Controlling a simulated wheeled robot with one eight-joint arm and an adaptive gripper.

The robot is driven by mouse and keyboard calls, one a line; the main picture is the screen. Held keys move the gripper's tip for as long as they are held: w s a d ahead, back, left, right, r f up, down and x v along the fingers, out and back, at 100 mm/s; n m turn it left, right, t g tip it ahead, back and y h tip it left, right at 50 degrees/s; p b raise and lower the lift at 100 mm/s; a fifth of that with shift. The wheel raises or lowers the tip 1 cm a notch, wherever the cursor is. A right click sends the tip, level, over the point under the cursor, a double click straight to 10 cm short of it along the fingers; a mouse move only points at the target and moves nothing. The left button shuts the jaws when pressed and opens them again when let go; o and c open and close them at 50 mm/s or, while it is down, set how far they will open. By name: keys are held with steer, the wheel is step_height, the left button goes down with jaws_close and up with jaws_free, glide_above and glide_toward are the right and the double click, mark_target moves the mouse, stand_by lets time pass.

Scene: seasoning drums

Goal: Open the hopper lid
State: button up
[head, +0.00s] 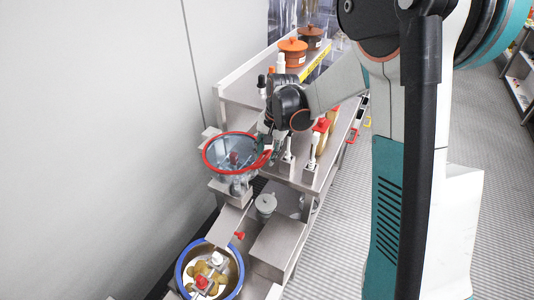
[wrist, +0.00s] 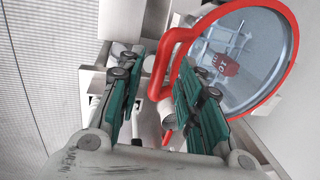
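The hopper lid (head: 206,160) is a clear disc with a red rim and lies flat over the hopper in the head view. It fills the upper right of the wrist view (wrist: 292,55). Its red loop handle (wrist: 159,72) sticks out from the rim towards me. My gripper (wrist: 152,82) is open, with its teal fingers on either side of the handle, which lies nearer the right finger. I cannot tell whether that finger touches it. In the head view my gripper (head: 266,148) is at the lid's right edge, partly hidden by my wrist.
A blue-rimmed drum (head: 182,267) with brownish contents stands below the hopper. A metal counter (head: 318,172) with bottles and red-capped jars is right of my gripper. Orange pots (head: 292,50) stand behind. A wall is at left; open floor (head: 345,235) is at right.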

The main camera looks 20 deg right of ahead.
steer(key=shift+f, duration=0.25)
jaws_close()
steer(key=shift+r, duration=0.1)
